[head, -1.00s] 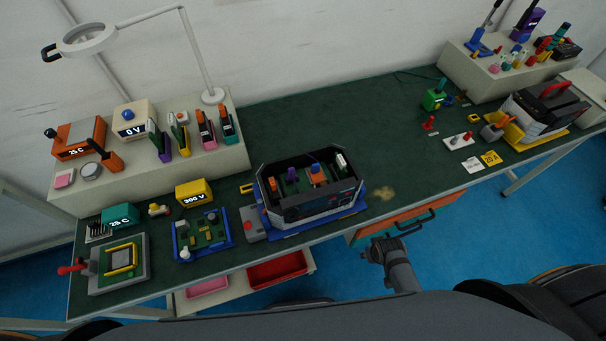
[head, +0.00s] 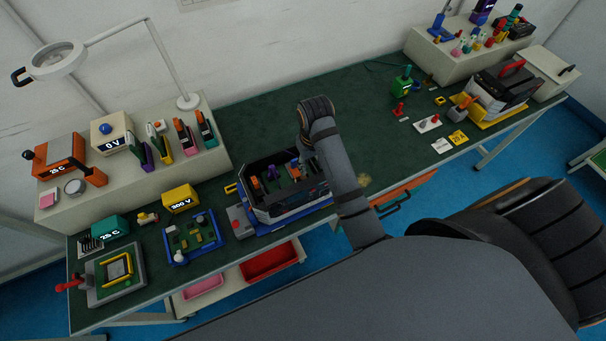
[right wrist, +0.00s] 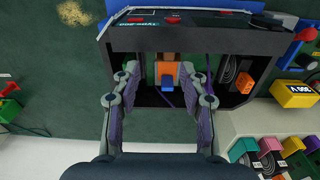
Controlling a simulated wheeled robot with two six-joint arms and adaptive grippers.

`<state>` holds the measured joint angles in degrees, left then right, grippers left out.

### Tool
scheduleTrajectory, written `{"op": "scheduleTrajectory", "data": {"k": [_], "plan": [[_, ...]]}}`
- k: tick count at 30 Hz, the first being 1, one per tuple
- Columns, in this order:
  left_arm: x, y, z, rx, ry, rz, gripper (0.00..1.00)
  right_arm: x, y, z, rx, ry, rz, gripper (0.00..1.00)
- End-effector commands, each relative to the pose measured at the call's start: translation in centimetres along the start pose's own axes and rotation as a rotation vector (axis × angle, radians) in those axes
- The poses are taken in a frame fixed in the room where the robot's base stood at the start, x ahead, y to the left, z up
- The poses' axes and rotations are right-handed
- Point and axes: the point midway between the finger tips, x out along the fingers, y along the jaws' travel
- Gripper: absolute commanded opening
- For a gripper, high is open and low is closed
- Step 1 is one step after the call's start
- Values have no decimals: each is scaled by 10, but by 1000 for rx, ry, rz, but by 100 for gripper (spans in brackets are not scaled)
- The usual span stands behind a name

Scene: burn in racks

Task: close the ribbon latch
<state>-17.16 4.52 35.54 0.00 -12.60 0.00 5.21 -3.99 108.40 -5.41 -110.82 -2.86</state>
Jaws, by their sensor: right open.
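An open dark case (head: 262,214) with a blue base stands near the front edge of the bench. Inside it are orange and purple parts and small boards. My right arm reaches over the case, and its gripper (right wrist: 163,72) is open and empty. In the right wrist view, its fingers straddle an orange block (right wrist: 166,69) with a blue piece (right wrist: 167,82) below it, at the case's near wall (right wrist: 150,40). I cannot tell whether they touch. I cannot identify the ribbon latch for certain. My right arm hides the case's right side in the head view. My left gripper is out of view.
A yellow 300 V box (head: 180,198) and a blue board tray (head: 193,239) stand left of the case. A grey shelf (head: 205,163) holds handled tools behind them. Open green bench top (head: 255,115) lies behind the case.

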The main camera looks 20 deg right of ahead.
Motion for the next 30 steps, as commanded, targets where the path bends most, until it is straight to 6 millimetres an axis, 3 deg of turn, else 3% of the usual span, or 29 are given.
{"op": "scheduleTrajectory", "data": {"k": [3, 11, 14, 24, 30], "plan": [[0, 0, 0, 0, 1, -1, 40, -10, -11, -18, -10, -31, -16, 43], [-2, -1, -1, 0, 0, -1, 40, -10, -14, -22, -16, -50, -20, 43], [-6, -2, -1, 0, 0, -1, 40, 2, -14, -21, -16, -53, -19, 43], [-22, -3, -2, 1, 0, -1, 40, 71, -16, -18, -16, -51, -20, 43], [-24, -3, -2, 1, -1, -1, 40, 90, -16, -18, -15, -48, -20, 43]]}}
